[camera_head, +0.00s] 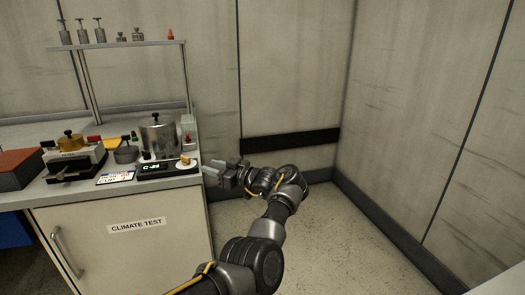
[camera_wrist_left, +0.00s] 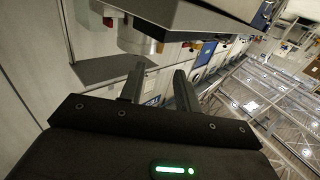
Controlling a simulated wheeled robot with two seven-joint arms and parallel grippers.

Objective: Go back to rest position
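My left gripper (camera_head: 208,172) reaches in from the bottom of the head view and points left, close to the right edge of the bench top. In the left wrist view its two fingers (camera_wrist_left: 160,82) stand apart with nothing between them. A dark slab edge and a round metal part (camera_wrist_left: 138,38) show beyond the fingers there. I cannot tell whether the gripper touches the bench. My right gripper is in neither view.
The bench labelled CLIMATE TEST (camera_head: 135,250) carries a metal pot (camera_head: 159,137), a black device with a display (camera_head: 165,167), a device with a brass knob (camera_head: 72,150) and a raised shelf (camera_head: 130,44). Grey walls (camera_head: 430,120) enclose the right. Floor (camera_head: 330,240) beside the bench is clear.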

